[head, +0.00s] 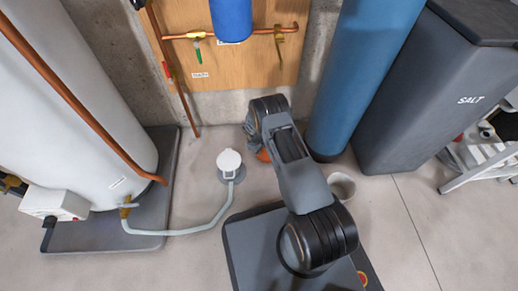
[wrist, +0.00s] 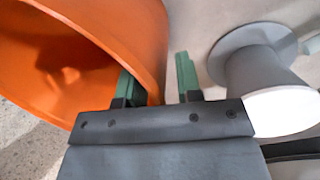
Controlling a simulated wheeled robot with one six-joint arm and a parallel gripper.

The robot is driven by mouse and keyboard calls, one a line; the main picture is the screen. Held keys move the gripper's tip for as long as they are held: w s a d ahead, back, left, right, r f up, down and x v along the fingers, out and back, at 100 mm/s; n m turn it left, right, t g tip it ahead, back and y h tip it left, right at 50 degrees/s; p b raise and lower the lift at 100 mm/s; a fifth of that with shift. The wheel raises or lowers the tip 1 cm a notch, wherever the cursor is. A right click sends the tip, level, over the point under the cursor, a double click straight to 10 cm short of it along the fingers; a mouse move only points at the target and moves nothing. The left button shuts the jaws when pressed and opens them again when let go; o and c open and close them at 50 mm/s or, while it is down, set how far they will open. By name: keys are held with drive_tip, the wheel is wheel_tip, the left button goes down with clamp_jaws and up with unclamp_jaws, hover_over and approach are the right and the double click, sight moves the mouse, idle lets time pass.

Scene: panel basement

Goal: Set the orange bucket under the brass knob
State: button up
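The orange bucket (head: 263,155) is on the floor in the head view, mostly hidden behind my arm. In the wrist view the bucket (wrist: 95,45) fills the left side, with its hollow inside showing. My gripper (wrist: 158,82) has its green fingers spread. The left finger is at the inner side of the bucket wall and the right finger outside it, with a gap to the wall. Fingertips are hidden in the head view. A brass-coloured fitting (head: 279,40) is on the copper pipe at the wooden panel; another (head: 125,207) is low on the white tank. I cannot tell which is the knob.
A grey drain piece with a white top (head: 229,160) stands left of my arm; a pale hose (head: 190,229) runs to it from the white tank (head: 75,110). A blue cylinder (head: 355,75), dark salt bin (head: 425,95) and small pale pot (head: 342,186) are at right.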

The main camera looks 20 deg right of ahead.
drive_tip(key=s+a+r+m+t+p, duration=0.1)
drive_tip(key=s+r+m+p, duration=0.15)
drive_tip(key=r, duration=1.55)
drive_tip(key=s+r+m+p, duration=0.1)
drive_tip(key=s+r+p, duration=0.25)
drive_tip(key=r, duration=1.55)
drive_tip(key=s+r+m+y, duration=0.1)
drive_tip(key=s+r+m, duration=0.1)
drive_tip(key=s+r, duration=0.4)
drive_tip(key=s+a+r+m+t+y, duration=0.1)
drive_tip(key=s+r, duration=0.5)
drive_tip(key=s, duration=0.8)
drive_tip(key=shift+a+m+b, duration=0.2)
drive_tip(key=shift+m+b, duration=0.25)
drive_tip(key=shift+m, duration=0.1)
drive_tip(key=shift+r, duration=0.1)
